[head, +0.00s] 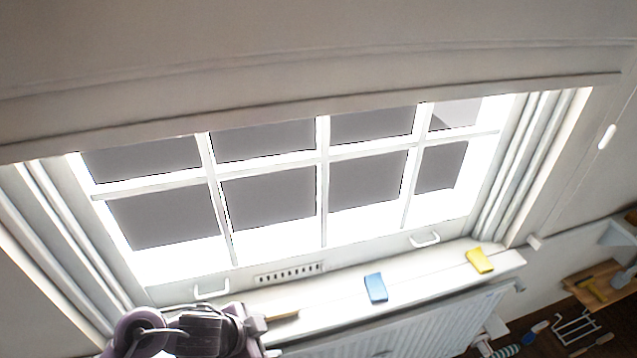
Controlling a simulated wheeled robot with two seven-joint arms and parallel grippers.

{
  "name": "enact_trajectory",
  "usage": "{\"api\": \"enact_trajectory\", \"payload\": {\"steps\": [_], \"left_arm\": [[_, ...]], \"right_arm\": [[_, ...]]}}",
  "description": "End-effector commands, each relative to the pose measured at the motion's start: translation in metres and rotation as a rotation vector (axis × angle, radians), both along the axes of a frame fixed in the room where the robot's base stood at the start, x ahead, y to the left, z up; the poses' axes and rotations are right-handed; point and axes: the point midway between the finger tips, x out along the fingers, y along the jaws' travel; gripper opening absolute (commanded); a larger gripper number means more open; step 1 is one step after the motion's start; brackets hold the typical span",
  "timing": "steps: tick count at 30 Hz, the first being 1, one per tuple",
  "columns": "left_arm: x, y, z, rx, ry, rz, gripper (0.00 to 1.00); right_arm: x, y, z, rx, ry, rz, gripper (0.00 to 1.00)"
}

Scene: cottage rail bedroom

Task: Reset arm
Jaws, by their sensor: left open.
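My left gripper (262,324) is at the bottom left of the head view, in front of the white window sill (340,304). Its jaws are open, though seen from behind and partly covered by its own wrist. A brown, thin wooden piece (284,316) lies on the sill just right of the fingertips. I cannot tell if the fingers touch it. A blue block-like item (375,288) and a yellow one (480,260) lie farther right on the sill, apart from the gripper. My right gripper is out of view.
A white-framed window (322,180) with two handles rises behind the sill. A white radiator (400,330) hangs below it. A cord with a white pull (607,137) hangs at right. A wooden shelf (592,284) and a white wire rack (577,328) are at lower right.

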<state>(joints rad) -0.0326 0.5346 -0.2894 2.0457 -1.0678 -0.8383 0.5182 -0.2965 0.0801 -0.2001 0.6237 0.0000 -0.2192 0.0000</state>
Motion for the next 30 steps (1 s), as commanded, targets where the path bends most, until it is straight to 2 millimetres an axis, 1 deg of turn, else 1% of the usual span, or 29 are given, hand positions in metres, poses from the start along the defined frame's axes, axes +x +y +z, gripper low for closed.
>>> {"api": "enact_trajectory", "payload": {"steps": [1,2,5,8,11,18,25,26,27,29,30], "left_arm": [[0.0,-0.005,0.005,-0.012,-0.019,0.044,0.63],[0.001,-0.006,0.008,-0.015,-0.03,0.075,0.63],[0.002,-0.004,0.02,-0.021,-0.059,0.2,0.63],[-0.004,0.008,0.031,-0.019,-0.051,0.357,0.63],[-0.016,0.026,0.038,-0.01,-0.009,0.504,0.63],[-0.055,0.062,0.044,0.001,0.142,0.761,0.63],[-0.101,0.085,0.046,-0.006,0.317,0.942,0.63],[-0.1,0.085,0.036,-0.003,0.326,0.945,0.63],[-0.096,0.085,0.021,0.002,0.324,0.939,0.63],[-0.092,0.084,0.004,0.004,0.326,0.938,0.63],[-0.09,0.084,-0.007,0.006,0.329,0.937,0.63]], "right_arm": [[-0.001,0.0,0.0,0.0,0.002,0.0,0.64],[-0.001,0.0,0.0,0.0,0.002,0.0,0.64],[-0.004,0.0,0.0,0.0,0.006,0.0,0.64],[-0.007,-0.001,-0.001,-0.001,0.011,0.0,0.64],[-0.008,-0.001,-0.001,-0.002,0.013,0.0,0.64],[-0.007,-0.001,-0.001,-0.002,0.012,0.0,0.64],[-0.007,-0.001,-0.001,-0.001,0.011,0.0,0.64],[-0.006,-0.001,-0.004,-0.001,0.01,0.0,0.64],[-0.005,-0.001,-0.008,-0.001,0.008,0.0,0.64],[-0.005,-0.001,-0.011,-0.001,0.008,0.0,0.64],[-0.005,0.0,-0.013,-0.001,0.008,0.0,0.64]]}}
